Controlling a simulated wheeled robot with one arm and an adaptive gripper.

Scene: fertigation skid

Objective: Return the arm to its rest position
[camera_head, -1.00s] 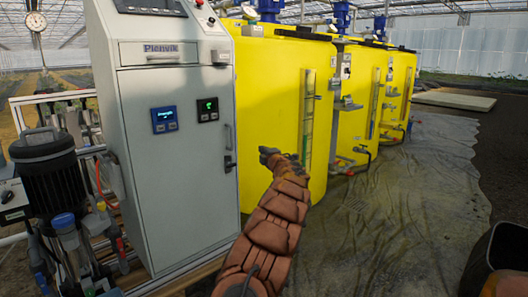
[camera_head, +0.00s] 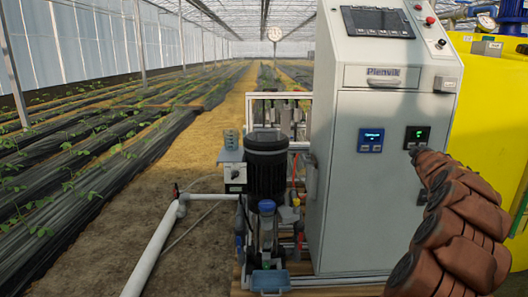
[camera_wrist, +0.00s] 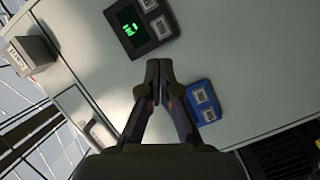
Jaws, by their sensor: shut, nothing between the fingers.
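My arm (camera_head: 455,225), in a brown padded cover, reaches up from the lower right in the head view. My gripper (camera_wrist: 153,70) is shut and empty in the wrist view, its fingertips together in front of the grey cabinet's face. In the head view its tip (camera_head: 416,152) shows small, just below the black controller (camera_head: 417,137) with a green display. In the wrist view the black controller (camera_wrist: 140,25) lies just beyond the fingertips and the blue controller (camera_wrist: 203,102) lies right of them. I cannot tell the gap to the cabinet.
A yellow tank (camera_head: 500,130) is at right. A bare soil path (camera_head: 200,150) lies left.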

